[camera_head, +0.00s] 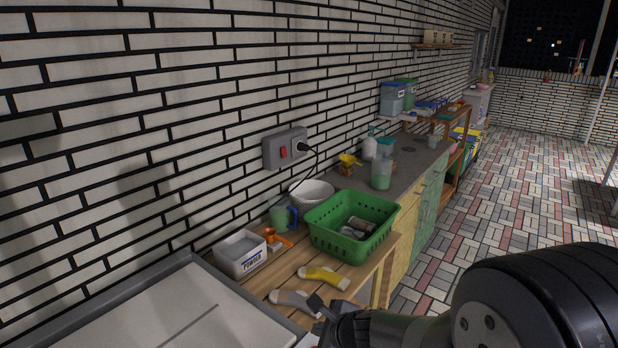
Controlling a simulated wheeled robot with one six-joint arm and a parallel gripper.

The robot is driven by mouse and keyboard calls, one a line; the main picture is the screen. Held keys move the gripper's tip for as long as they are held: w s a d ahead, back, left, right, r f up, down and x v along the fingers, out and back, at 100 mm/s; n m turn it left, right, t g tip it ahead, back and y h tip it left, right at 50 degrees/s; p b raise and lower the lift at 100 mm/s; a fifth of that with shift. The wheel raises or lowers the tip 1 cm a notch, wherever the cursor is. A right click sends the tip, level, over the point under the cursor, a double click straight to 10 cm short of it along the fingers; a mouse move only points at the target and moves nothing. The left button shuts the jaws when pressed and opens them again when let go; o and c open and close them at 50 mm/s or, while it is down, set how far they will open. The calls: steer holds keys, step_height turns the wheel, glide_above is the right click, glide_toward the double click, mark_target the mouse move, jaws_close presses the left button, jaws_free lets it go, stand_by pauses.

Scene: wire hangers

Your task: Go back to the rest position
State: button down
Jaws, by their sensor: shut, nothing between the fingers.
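My gripper (318,304) shows at the bottom middle of the head view, at the end of my dark arm, which comes in from the lower right. It is shut and empty. It appears close to the front of the wooden table (258,284), by a grey sock-like item (293,299). A yellow sock-like item (322,277) lies just beyond it. I cannot tell the gap between the gripper and the table. No wire hanger can be made out.
A green basket (318,231) with items inside stands behind the socks. A white labelled box (239,264), a cup (279,215) and a white bowl (311,194) stand by the brick wall. A pale tray-like surface (170,310) fills the lower left. The tiled floor at right is open.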

steer(key=shift+r+p, duration=1.6)
steer(key=shift+r, duration=0.65)
steer(key=shift+f, duration=0.1)
